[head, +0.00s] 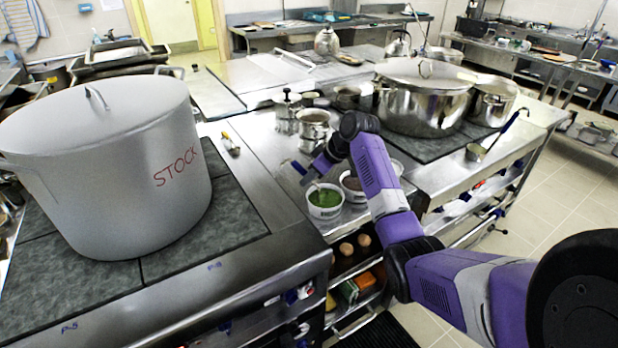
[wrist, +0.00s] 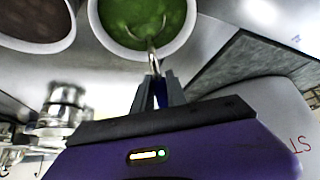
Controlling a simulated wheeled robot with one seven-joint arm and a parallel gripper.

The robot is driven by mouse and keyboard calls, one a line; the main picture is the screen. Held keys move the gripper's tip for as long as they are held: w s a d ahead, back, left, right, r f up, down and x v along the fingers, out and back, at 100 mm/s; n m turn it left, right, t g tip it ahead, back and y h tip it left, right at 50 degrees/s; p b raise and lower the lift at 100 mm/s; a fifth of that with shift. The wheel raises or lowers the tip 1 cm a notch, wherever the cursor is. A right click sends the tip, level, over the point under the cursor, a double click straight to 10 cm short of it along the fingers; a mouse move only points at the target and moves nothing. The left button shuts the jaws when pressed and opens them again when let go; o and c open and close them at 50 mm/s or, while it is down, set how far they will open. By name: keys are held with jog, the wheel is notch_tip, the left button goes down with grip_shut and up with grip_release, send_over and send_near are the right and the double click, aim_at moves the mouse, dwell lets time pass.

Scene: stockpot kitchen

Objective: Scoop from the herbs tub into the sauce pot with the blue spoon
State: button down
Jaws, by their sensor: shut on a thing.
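The herbs tub is a white round tub of green contents (head: 324,203); the wrist view shows it at the top centre (wrist: 118,48). My gripper (wrist: 157,92) is shut on the blue spoon (wrist: 152,58), its metal neck reaching from the fingers into the green. The spoon's bowl end lies at or in the green surface, partly hidden. In the head view my gripper (head: 303,176) is just above and behind the tub. No pot is readably marked as the sauce pot; a large grey pot (head: 105,165) at left reads STOCK.
A tub of brown contents (head: 352,187) stands close beside the green one. Small steel pots (head: 313,127) stand behind. A large lidded steel pot (head: 424,100) is at right, with a ladle (head: 476,153) near it. The counter strip left of the tubs is mostly clear.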

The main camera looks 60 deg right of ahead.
aim_at(300, 167)
jog(key=shift+s+r+p, duration=0.1)
jog(key=shift+s+p, duration=0.2)
jog(key=shift+s, duration=0.3)
dwell(0.5)
jog(key=shift+w+r, duration=0.3)
jog(key=shift+r, duration=0.65)
jog(key=shift+w+r, duration=0.3)
jog(key=shift+r, duration=0.65)
jog(key=shift+w+r+g, duration=0.25)
jog(key=shift+w+g, duration=0.05)
jog(key=g, duration=0.2)
jog(key=w+g, duration=0.1)
jog(key=g, duration=0.1)
jog(key=w+g, duration=0.1)
jog(key=g, duration=0.1)
jog(key=shift+w+f, duration=0.2)
jog(key=shift+f, duration=0.1)
